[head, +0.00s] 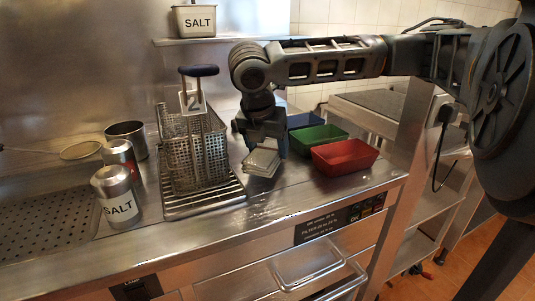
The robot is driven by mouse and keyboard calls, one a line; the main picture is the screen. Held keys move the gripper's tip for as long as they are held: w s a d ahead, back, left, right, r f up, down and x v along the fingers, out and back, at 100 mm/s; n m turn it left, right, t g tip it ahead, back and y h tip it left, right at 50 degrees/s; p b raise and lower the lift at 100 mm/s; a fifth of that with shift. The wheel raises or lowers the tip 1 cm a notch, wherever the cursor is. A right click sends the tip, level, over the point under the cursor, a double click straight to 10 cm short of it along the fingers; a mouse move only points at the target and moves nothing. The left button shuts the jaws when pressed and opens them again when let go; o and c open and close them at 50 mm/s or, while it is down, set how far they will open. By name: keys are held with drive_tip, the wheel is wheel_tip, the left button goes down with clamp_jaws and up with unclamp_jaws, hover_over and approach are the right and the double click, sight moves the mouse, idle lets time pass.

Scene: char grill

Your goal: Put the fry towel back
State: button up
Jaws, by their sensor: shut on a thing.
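My gripper (264,147) points down over the steel counter (285,195), between the fry basket and the trays. It is shut on a pale, flat, square folded thing (261,163), which looks like the fry towel. The towel hangs tilted under the fingers. Whether it touches the counter I cannot tell. My gripper hides part of its top edge.
A wire fry basket (194,155) with a tag marked 2 stands on a rack left of my gripper. Red (345,157), green (317,139) and dark blue (304,120) trays stand to the right. Salt shakers (117,196) are at left. The counter's front is clear.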

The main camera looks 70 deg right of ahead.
drive_tip(key=shift+f, duration=0.95)
drive_tip(key=shift+f, duration=0.15)
drive_tip(key=o, duration=1.1)
drive_tip(key=p+v, duration=0.1)
drive_tip(key=v, duration=1.1)
drive_tip(key=shift+d, duration=0.1)
